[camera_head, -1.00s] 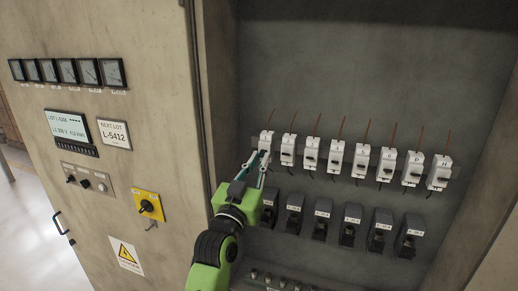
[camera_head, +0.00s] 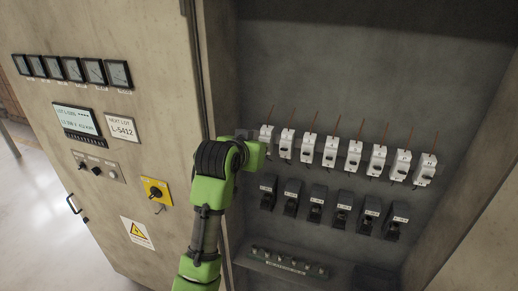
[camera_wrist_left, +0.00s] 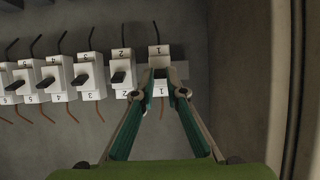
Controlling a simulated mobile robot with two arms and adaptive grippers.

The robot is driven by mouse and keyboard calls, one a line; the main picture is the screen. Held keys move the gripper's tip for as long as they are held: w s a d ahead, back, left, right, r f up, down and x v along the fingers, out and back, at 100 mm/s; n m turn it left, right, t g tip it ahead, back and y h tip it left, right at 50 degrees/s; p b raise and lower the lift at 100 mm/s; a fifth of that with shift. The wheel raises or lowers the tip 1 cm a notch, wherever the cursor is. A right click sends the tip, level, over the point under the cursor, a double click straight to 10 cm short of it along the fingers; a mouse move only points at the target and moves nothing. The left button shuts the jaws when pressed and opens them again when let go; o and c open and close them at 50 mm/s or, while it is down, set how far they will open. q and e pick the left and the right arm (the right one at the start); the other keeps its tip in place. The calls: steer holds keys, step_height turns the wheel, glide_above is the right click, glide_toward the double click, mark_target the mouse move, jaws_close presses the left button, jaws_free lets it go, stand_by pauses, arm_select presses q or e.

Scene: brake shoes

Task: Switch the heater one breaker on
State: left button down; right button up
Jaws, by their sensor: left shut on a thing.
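A row of white breakers hangs on rails inside the cabinet. The breaker marked 1 (camera_wrist_left: 158,52) is at the row's right end in the left wrist view; in the head view it is the leftmost one (camera_head: 266,133), partly behind my arm. My left gripper (camera_wrist_left: 165,90) has its two teal fingers closed together at the front of breaker 1, shut on its lever. The fingers hide the lever, so its position cannot be told. In the head view my wrist hides the fingertips. My right gripper is not in view.
Breaker 2 (camera_wrist_left: 122,72), with a dark lever, stands close beside it. A lower row of dark labelled units (camera_head: 315,204) and a terminal strip (camera_head: 290,262) are below. The cabinet door (camera_head: 95,150), with gauges and a yellow switch (camera_head: 156,192), is at the left.

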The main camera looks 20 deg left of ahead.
arm_select(q)
steer(key=shift+w+r+g, duration=0.1)
steer(key=shift+r+g, duration=0.15)
steer(key=shift+g, duration=0.35)
steer(key=c, duration=2)
jaws_free()
steer(key=shift+w, duration=0.1)
steer(key=shift+c, duration=0.2)
steer(key=v, duration=1.2)
steer(key=shift+w, duration=0.1)
